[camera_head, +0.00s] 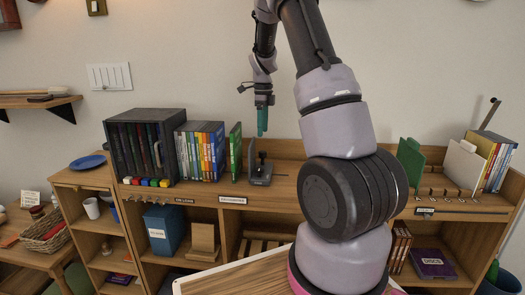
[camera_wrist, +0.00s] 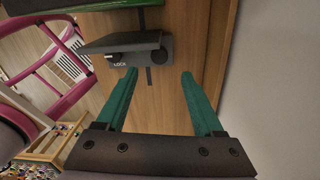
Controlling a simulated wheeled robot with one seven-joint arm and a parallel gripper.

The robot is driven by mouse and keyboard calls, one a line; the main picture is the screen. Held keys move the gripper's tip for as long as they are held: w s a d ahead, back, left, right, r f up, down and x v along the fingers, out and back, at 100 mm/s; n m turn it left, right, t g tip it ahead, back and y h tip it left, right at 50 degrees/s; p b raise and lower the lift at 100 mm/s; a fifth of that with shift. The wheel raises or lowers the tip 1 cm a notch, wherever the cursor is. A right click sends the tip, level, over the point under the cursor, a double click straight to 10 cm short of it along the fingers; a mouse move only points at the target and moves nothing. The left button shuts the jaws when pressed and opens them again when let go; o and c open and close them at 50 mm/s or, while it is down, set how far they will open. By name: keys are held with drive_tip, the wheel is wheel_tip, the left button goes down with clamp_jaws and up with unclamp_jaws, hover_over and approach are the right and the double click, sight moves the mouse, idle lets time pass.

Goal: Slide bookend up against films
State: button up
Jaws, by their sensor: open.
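The dark grey bookend (camera_head: 260,178) stands on the shelf top, with an upright plate and a small knob on its base. In the wrist view the bookend (camera_wrist: 125,45) shows the word LOCK. A row of films (camera_head: 203,150) stands to its left. A green case (camera_head: 235,152) stands between that row and the bookend, with a narrow gap on its row side. In the wrist view a green case edge (camera_wrist: 75,18) lies beyond the bookend. My gripper (camera_head: 262,132), with teal fingers, points down above the bookend. In the wrist view my gripper (camera_wrist: 158,73) is open and empty.
A dark case of films (camera_head: 145,145) stands left of the row. The shelf top right of the bookend is bare until my arm hides it. At the right are a green panel (camera_head: 410,160) and more films (camera_head: 492,160). A wall (camera_wrist: 280,90) runs close beside my gripper.

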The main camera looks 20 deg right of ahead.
sight(262, 152)
wheel_tip(262, 152, down, 9)
drive_tip(key=shift+s+a+f, duration=0.1)
drive_tip(key=shift+s+a, duration=0.05)
clamp_jaws()
idle(1.5)
